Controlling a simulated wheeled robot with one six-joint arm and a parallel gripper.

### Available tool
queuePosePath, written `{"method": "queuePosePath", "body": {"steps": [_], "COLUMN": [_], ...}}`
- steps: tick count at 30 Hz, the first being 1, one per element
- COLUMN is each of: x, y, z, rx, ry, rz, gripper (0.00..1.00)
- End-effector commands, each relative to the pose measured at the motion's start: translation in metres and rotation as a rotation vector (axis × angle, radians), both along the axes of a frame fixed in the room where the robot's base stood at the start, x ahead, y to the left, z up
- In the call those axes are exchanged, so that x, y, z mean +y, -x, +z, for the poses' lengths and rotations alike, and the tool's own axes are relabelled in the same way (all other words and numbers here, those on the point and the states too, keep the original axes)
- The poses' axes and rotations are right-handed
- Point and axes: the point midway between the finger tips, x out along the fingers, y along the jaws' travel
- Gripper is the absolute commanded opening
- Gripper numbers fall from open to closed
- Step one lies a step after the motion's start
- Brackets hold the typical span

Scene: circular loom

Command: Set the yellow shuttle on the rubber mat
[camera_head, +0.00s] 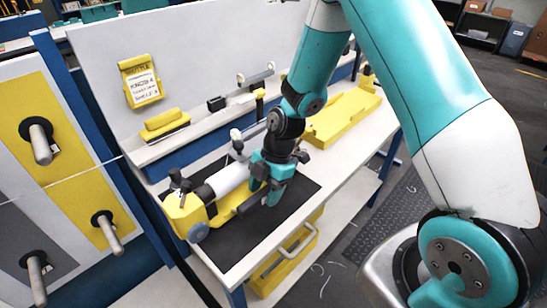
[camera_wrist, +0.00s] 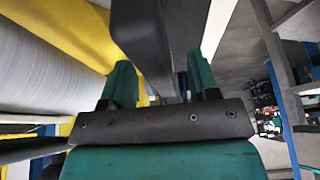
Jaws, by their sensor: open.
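The yellow shuttle (camera_head: 183,216) has a white roll (camera_head: 230,178) and lies over the black rubber mat (camera_head: 235,243) on the bench, seemingly resting on it. My gripper (camera_head: 271,188) is at the shuttle's right end, low over the mat, and hides part of it. In the wrist view the shuttle's yellow body (camera_wrist: 65,30) and pale roll (camera_wrist: 45,75) are close on the left. A dark bar (camera_wrist: 150,35) runs between the teal fingers of my gripper (camera_wrist: 160,85). The fingers are apart; contact with the bar cannot be told.
A yellow tray (camera_head: 342,118) sits on the bench at the back right. A small yellow block (camera_head: 165,123) and a placard (camera_head: 140,82) are at the back left. A panel with several pegs (camera_head: 43,150) stands left. A yellow crate (camera_head: 283,262) is below the bench.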

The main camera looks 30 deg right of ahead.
Motion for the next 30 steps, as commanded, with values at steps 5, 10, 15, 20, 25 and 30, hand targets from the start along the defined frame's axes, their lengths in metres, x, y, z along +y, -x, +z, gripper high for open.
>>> {"method": "queuePosePath", "body": {"steps": [5, 10, 15, 20, 25, 30], "x": [-0.016, -0.032, -0.046, -0.053, -0.056, -0.056], "y": [-0.006, -0.012, -0.016, -0.018, -0.018, -0.018], "z": [0.039, 0.080, 0.115, 0.135, 0.144, 0.144], "rx": [-0.009, -0.010, -0.010, -0.005, -0.003, -0.002], "ry": [-0.001, 0.000, 0.000, -0.001, 0.000, -0.001], "rz": [-0.003, -0.002, -0.002, -0.001, 0.001, 0.001], "gripper": [0.55, 0.55, 0.55, 0.55, 0.55, 0.55]}}
